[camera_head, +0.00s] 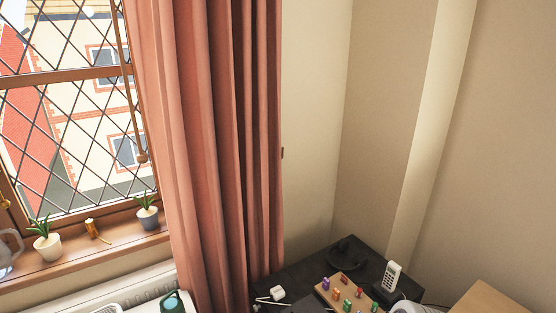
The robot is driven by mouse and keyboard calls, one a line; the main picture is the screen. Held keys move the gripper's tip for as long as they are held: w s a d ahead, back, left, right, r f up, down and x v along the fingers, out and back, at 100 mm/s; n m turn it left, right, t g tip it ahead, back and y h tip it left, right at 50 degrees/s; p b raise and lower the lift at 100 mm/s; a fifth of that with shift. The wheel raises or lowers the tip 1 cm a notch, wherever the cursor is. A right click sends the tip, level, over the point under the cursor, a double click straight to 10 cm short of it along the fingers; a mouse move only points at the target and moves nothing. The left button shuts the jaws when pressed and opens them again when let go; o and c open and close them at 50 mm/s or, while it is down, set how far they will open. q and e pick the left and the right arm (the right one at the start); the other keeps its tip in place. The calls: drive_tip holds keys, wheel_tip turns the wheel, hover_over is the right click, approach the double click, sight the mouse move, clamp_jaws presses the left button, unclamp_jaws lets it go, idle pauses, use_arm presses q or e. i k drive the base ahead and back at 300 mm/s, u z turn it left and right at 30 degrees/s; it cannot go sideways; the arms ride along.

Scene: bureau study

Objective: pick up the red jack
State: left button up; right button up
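A small wooden board (366,301) lies on a dark desk at the bottom of the head view, with several small coloured pieces on it. A red piece (345,280) stands near the board's far edge, and a second reddish piece (359,293) is nearer its middle. Both are too small for me to tell whether either is the red jack. Purple and green pieces stand beside them. The board's near part is cut off by the picture's lower edge. Neither of my grippers shows in this view.
The dark desk (300,273) fills the corner. A white cordless phone (392,275) stands right of the board, and a small white block (278,292) lies left. A pink curtain (215,150) hangs by the window. Potted plants stand on the sill (110,245).

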sight(359, 294)
drive_tip(key=z, duration=0.05)
drive_tip(key=k, duration=0.45)
drive_tip(key=u, duration=0.8)
drive_tip(key=i, duration=0.55)
drive_tip(key=z, duration=1.85)
